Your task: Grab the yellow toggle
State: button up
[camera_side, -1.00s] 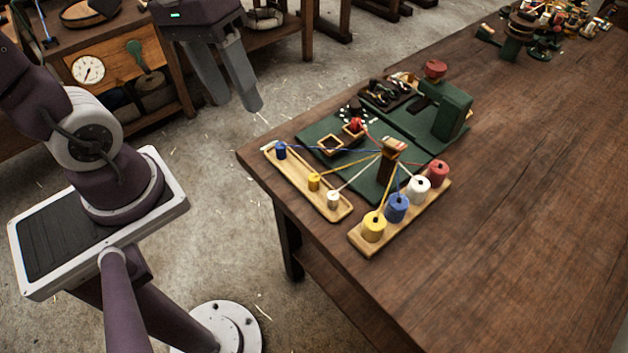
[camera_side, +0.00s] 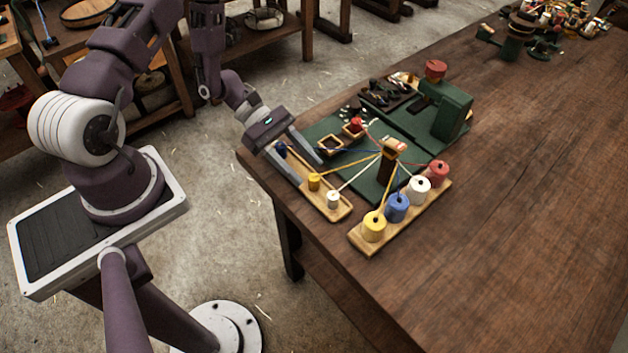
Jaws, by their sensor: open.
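The yellow toggle (camera_side: 314,182) is a small yellow cylinder standing in the long wooden tray (camera_side: 340,211) near the table's left edge. A yellow cord runs from it to the dark wooden post (camera_side: 386,168). My gripper (camera_side: 309,172) is open, with its two fingers reaching down over the tray from the upper left. One fingertip ends just left of the yellow toggle, the other above and behind it over the green board. I cannot tell whether either finger touches it. The blue toggle (camera_side: 281,148) shows partly behind my gripper. The white toggle (camera_side: 333,200) stands nearer the camera.
Several spools stand in a second wooden tray (camera_side: 358,240): yellow (camera_side: 374,227), blue (camera_side: 397,207), white and red. The red toggle (camera_side: 356,125) sits by small wooden boxes on the green board (camera_side: 367,190).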

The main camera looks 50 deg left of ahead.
aim_at(313, 182)
jog(key=shift+x, duration=1.2)
grip_shut()
jog(key=shift+r, duration=0.1)
